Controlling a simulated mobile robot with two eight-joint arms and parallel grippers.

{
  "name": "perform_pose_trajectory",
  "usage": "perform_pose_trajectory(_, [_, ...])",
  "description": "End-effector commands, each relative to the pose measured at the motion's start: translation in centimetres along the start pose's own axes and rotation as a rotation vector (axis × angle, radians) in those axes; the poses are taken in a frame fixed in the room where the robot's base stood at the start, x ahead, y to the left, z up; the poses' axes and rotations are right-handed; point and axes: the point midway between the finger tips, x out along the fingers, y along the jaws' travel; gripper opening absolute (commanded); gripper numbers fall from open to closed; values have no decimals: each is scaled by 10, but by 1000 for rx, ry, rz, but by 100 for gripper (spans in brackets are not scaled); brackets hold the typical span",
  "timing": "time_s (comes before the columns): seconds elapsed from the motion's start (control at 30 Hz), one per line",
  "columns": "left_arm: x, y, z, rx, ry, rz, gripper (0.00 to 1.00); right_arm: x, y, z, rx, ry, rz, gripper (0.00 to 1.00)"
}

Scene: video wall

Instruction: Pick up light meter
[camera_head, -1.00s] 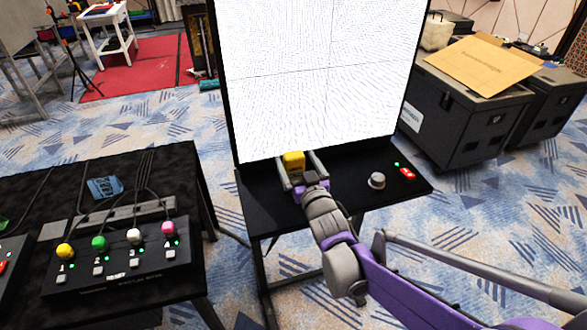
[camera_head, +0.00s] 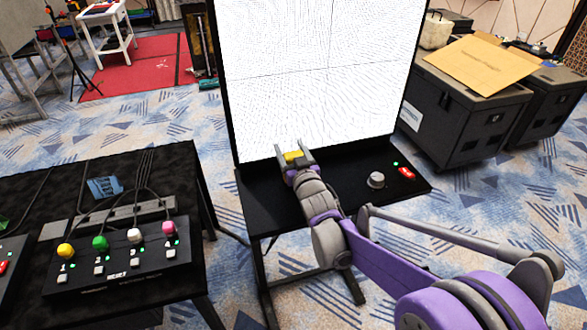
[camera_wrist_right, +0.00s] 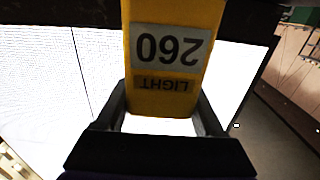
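The light meter (camera_head: 293,157) is yellow and shows between the fingers of my right gripper (camera_head: 293,151), in front of the lower edge of the large white screen. In the right wrist view the meter (camera_wrist_right: 170,95) fills the upper middle, with a display reading 260 and a LIGHT label, both upside down. The right fingers sit along both its sides and appear shut on it. Its far end is out of the wrist view. My left gripper is not in view.
The white screen (camera_head: 310,75) stands close behind the meter. A black shelf (camera_head: 335,190) below it carries a grey knob (camera_head: 376,180) and a red switch (camera_head: 406,172). A black table (camera_head: 35,190) with a button box (camera_head: 120,270) is at left. Black cases (camera_head: 460,115) stand at right.

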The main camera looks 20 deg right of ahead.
Motion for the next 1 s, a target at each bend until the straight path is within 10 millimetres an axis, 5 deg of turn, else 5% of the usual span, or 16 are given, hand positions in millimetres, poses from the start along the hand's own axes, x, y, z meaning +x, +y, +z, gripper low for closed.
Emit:
perform_pose_trajectory(0.3, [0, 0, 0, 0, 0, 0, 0, 0, 0, 0, 0, 1, 0, 0])
perform_pose_trajectory(0.67, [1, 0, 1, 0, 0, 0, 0, -3, 0, -6, 0, 0, 0, 0])
perform_pose_trajectory(1.0, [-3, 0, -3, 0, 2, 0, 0, -4, 0, -58, -1, 1, 0, 0])
